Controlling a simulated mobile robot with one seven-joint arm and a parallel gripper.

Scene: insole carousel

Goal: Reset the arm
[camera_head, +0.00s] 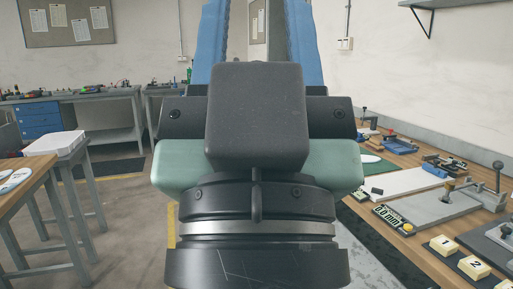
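My gripper (259,28) fills the middle of the head view, close to the camera and pointing up and away. Its two blue ribbed fingers stand apart at the top, with wall and a board showing between them. Nothing is seen held between the visible parts of the fingers. The fingertips are cut off by the top edge. The dark block, green body and round dark wrist with a silver ring below are mine, and they hide the middle of the room.
A wooden workbench (407,237) on the right carries a lever fixture (455,203), numbered yellow blocks (443,244) and a green mat (381,170). A table (28,172) with pale insoles and a white box (45,144) stand left. Floor between left table and arm is clear.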

